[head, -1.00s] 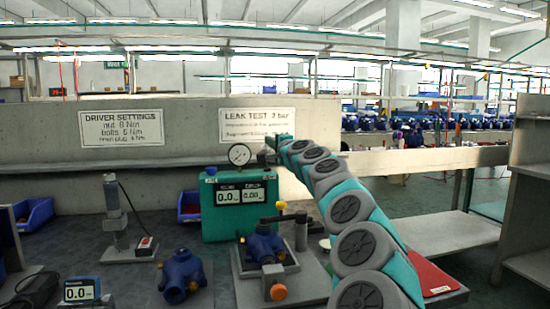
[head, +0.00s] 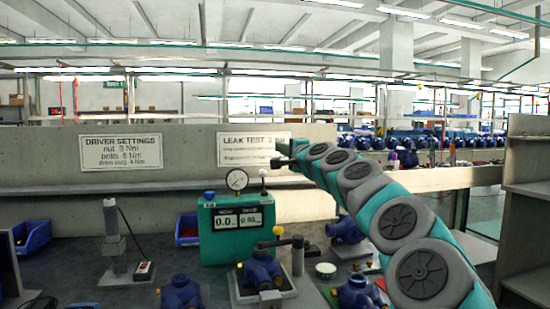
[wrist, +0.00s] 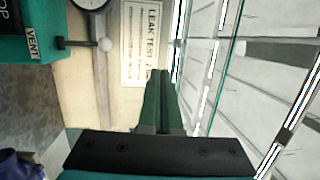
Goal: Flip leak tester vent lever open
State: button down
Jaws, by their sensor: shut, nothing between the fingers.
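The leak tester (head: 230,248) is a teal box with a round gauge and two displays on the bench in the head view. Its vent lever (head: 263,174) stands upright at the top right, tipped with a pale ball knob. In the wrist view, which is turned sideways, the dark lever (wrist: 74,43) leaves the tester beside a VENT label (wrist: 33,43). My gripper (head: 277,162) is shut and empty, just right of and slightly above the knob in the head view. Its closed fingers (wrist: 163,74) show in the wrist view, apart from the lever.
A blue pump (head: 261,272) sits in a fixture in front of the tester. Other blue pumps (head: 346,230) stand to its right under my arm. A press stand (head: 113,240) and blue bins (head: 33,234) are at left. A low wall with signs (head: 121,152) runs behind.

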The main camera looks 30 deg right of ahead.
jog(key=shift+s+r, duration=0.65)
jog(key=shift+s, duration=0.3)
jog(key=shift+a, duration=0.1)
